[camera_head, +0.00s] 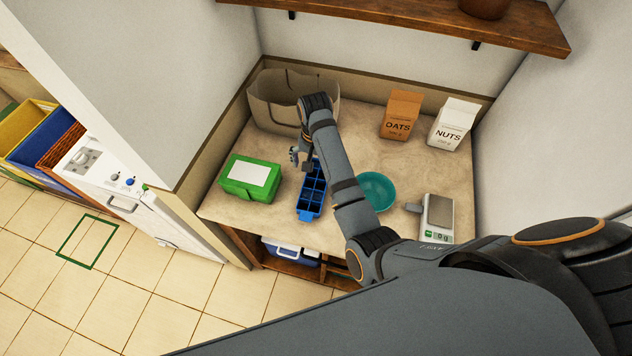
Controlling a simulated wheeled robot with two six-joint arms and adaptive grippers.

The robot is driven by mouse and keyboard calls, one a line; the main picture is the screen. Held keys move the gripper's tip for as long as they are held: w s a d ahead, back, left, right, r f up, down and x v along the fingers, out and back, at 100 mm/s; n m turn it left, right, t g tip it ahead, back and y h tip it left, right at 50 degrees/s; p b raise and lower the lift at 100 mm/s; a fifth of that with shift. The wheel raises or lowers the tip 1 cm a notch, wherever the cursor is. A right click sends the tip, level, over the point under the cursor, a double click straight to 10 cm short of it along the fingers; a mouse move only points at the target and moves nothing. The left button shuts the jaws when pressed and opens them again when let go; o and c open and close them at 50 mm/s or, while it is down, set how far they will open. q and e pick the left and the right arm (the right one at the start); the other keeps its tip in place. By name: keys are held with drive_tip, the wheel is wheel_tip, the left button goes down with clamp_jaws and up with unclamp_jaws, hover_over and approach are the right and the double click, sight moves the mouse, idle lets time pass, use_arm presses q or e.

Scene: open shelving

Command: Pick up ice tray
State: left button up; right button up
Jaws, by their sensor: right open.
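The blue ice tray (309,203) lies on the beige counter, with its long side running away from me and several square compartments showing. My right gripper (298,158) is open and above the far end of the tray, pointing down. My right arm comes in from the right and covers part of the tray's right side and far end. I cannot tell whether the fingers touch the tray. My left gripper is not in view.
A green box (235,188) with a white label stands left of the tray. A teal bowl (377,190) and a scale (438,217) are to the right. Oats (398,112) and nuts (450,125) boxes and a beige bag (270,103) stand behind. A wooden shelf (420,18) hangs above.

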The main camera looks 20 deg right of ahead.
sight(315, 184)
drive_tip(key=f, duration=0.3)
drive_tip(key=shift+s+a+f, duration=0.1)
drive_tip(key=shift+s+f, duration=0.1)
drive_tip(key=shift+f, duration=0.1)
drive_tip(key=shift+w+f, duration=0.2)
drive_tip(key=shift+f+p, duration=0.2)
drive_tip(key=shift+p, duration=0.2)
drive_tip(key=f, duration=0.2)
drive_tip(key=f+p, duration=0.1)
drive_tip(key=shift+s+f, duration=0.2)
drive_tip(key=shift+f, duration=0.15)
drive_tip(key=shift+w+f, duration=0.1)
drive_tip(key=shift+f, duration=0.45)
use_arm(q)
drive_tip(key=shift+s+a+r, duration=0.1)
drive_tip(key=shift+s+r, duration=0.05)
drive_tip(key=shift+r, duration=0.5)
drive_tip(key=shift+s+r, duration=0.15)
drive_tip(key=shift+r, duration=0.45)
use_arm(e)
drive_tip(key=shift+r, duration=0.1)
drive_tip(key=c, duration=1.5)
